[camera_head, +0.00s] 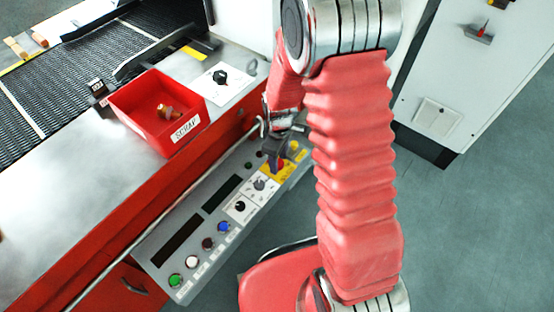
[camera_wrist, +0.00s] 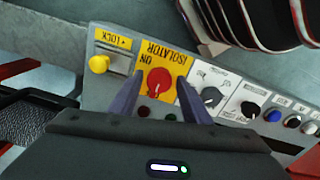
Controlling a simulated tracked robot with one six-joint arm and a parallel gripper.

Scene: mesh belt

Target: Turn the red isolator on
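The red isolator (camera_wrist: 158,82) is a round red knob on a yellow plate marked ISOLATOR and ON. In the wrist view it sits between the tips of my gripper (camera_wrist: 155,92). The two dark fingers are apart, one on each side of the knob; I cannot tell whether they touch it. In the head view my gripper (camera_head: 277,150) is over the far right end of the control panel (camera_head: 150,255), and the red isolator (camera_head: 281,164) shows partly beneath it. The direction of the knob's pointer is hard to read.
A yellow lock knob (camera_wrist: 99,64) is left of the isolator in the wrist view. A dark rotary knob (camera_wrist: 211,96) is close on its right. A red SCRAP bin (camera_head: 160,110) stands on the ledge beside the mesh belt (camera_head: 75,75). A white cabinet (camera_head: 465,60) stands at right.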

